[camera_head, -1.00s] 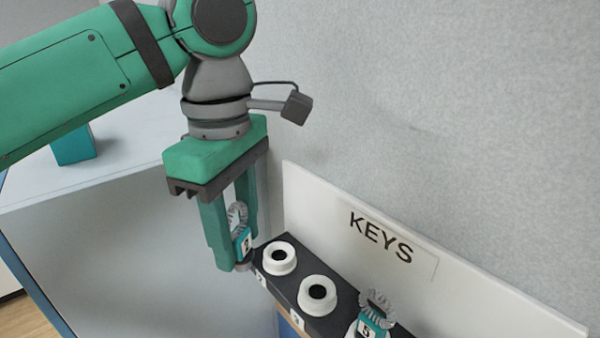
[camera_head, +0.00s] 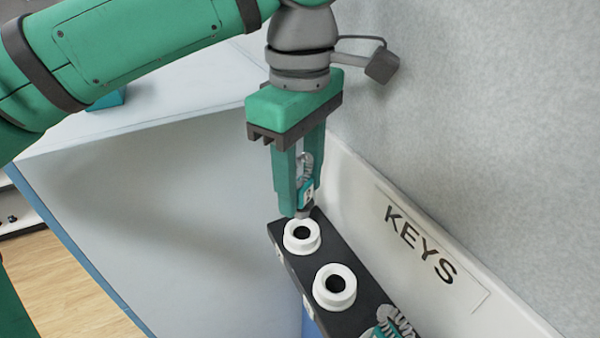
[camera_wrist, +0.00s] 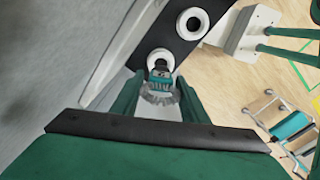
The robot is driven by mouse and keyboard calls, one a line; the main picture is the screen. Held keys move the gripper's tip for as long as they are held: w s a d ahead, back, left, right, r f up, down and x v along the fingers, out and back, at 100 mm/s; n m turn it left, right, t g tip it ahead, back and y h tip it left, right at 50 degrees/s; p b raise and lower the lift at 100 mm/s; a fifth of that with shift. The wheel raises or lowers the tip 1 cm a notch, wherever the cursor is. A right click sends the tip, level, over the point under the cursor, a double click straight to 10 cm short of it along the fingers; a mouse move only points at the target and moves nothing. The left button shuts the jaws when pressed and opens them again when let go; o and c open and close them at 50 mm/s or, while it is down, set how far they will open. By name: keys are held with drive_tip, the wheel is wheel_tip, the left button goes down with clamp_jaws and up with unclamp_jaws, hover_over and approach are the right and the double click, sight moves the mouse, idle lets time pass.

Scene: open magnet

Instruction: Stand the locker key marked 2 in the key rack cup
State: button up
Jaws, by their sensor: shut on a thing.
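My gripper (camera_head: 298,200) is shut on a locker key (camera_head: 306,192) with a teal tag and a grey coil. The mark on its tag is too small to read now. The key hangs upright, its lower end just above or at the far cup (camera_head: 302,236) of the dark key rack (camera_head: 318,262); I cannot tell if it has entered. In the wrist view the key (camera_wrist: 160,76) overlaps the edge of that cup (camera_wrist: 160,58). A second white cup (camera_head: 334,287) stands empty nearer.
Another teal-tagged key with a coil (camera_head: 395,322) stands at the rack's near end. A white board marked KEYS (camera_head: 420,245) rises along the rack's right side, against the grey wall. A pale cabinet (camera_head: 150,200) is at left. Wooden floor shows at lower left.

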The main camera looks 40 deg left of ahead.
sight(300, 209)
drive_tip(key=shift+f, duration=2.55)
drive_tip(key=shift+f, duration=0.1)
drive_tip(key=o, duration=1.1)
wheel_tip(300, 209, up, 10)
drive_tip(key=shift+r, duration=0.15)
drive_tip(key=shift+s+r, duration=0.1)
drive_tip(key=shift+r, duration=0.2)
drive_tip(key=shift+s, duration=0.1)
